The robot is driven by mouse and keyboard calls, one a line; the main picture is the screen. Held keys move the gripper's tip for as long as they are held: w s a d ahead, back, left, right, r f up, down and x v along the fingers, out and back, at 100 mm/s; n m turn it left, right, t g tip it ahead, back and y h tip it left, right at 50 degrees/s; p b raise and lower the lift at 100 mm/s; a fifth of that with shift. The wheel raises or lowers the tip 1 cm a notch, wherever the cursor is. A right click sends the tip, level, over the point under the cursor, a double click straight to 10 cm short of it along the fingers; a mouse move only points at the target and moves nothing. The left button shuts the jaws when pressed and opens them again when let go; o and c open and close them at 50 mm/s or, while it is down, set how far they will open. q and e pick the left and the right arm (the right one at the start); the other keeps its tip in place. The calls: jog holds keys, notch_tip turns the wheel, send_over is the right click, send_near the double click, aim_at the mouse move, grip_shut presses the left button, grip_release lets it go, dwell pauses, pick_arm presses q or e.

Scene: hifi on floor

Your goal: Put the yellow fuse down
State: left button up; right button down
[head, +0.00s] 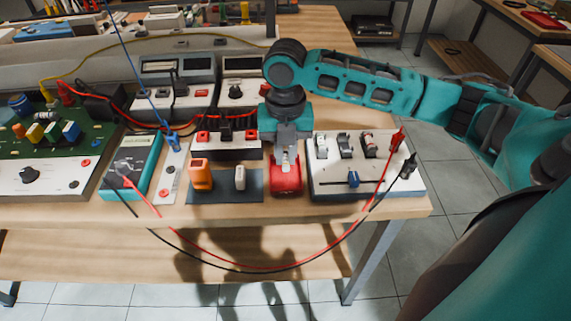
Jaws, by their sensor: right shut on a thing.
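My right gripper (287,163) points down over a red block-like thing (286,182) near the front edge of the workbench (235,211). Its fingers are closed together, on a small thing hidden by the fingers. I take this to be the yellow fuse, but its colour does not show. I cannot tell whether the held thing touches the red one. My left gripper is not in view.
Left of the gripper, an orange thing (201,173) and a small white one (240,178) stand on a dark mat (224,197). Right is a white panel (322,184) with several switch-like parts. Red and black leads (268,268) hang over the front edge. Instruments (178,75) stand behind.

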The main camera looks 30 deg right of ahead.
aim_at(285, 158)
notch_tip(285, 158, down, 3)
jog(key=shift+r, duration=0.1)
jog(key=shift+f, duration=0.45)
jog(key=shift+f, duration=0.1)
jog(key=c, duration=1.1)
grip_release()
jog(key=shift+b, duration=0.3)
notch_tip(285, 158, up, 11)
jog(key=shift+f+p, duration=0.1)
jog(key=shift+p, duration=0.85)
jog(key=shift+r, duration=0.75)
